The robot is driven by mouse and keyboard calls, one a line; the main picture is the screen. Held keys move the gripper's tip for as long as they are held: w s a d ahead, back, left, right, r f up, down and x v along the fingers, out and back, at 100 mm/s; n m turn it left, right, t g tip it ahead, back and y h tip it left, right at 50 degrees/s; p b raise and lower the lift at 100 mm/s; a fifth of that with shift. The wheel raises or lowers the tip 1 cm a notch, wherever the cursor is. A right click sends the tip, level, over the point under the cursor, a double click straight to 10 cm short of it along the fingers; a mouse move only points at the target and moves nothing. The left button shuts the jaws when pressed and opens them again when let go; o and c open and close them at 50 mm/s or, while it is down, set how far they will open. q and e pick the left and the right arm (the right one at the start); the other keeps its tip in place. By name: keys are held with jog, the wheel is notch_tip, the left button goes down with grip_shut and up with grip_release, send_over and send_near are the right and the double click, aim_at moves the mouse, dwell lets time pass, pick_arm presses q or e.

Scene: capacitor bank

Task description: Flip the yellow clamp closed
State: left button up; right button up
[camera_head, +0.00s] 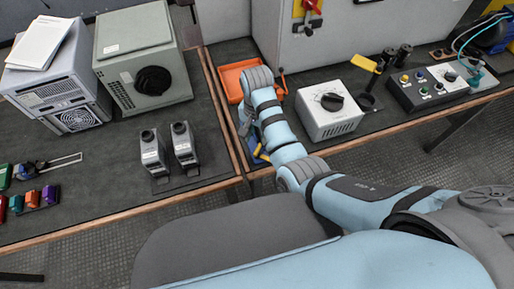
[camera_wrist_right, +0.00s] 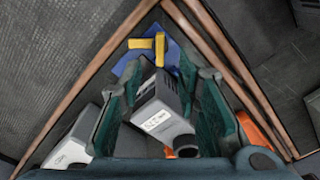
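The yellow clamp (camera_wrist_right: 155,46) is a small T-shaped piece on a blue base (camera_wrist_right: 128,68), near the top of the right wrist view. A little of it (camera_head: 260,152) shows below my right arm in the head view. A grey module (camera_wrist_right: 160,105) with a black round end stands close by, on the camera side of the clamp. My right gripper (camera_wrist_right: 162,82) has its green fingers on either side of this module, with gaps at the tips; it looks open. The clamp lies past the fingertips. In the head view, my arm mostly hides this area. My left gripper is not in view.
An orange tray (camera_head: 232,78) is just beyond my right gripper. A white box with a black knob (camera_head: 330,108) stands to the right. Two grey modules (camera_head: 184,148) stand on the left bench, across a wooden bench edge (camera_head: 226,118).

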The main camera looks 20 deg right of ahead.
aim_at(257, 150)
notch_tip(257, 150, down, 8)
jog(key=shift+f+b, duration=0.15)
jog(key=shift+b, duration=0.95)
grip_shut()
